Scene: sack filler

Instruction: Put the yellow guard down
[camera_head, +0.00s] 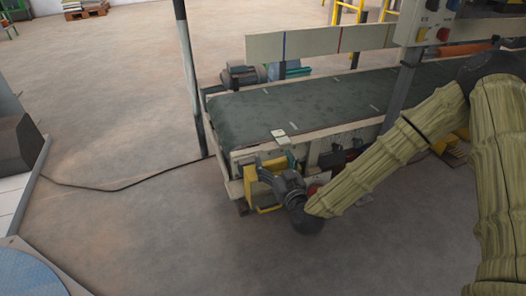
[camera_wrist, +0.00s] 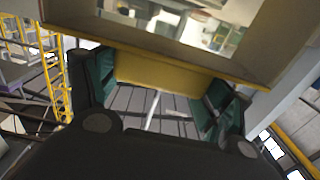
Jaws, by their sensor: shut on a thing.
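The yellow guard (camera_head: 250,186) is at the near end corner of the conveyor, low against its side frame. In the wrist view, a yellow part of the guard (camera_wrist: 155,76) spans between my two teal finger pads, under a pale frame with a window-like opening. My gripper (camera_head: 272,167) is shut on the guard. In the wrist view my gripper (camera_wrist: 158,92) has one finger on each side of it. The dark wrist hides part of the guard in the head view. I cannot tell whether the guard touches the conveyor frame.
The conveyor (camera_head: 240,115) has a dark green belt with a small pale item (camera_head: 279,134) on its edge. A grey post (camera_head: 188,75) stands at its left end. A control box (camera_head: 425,22) is above right. A cable (camera_head: 110,189) crosses the otherwise open floor at left.

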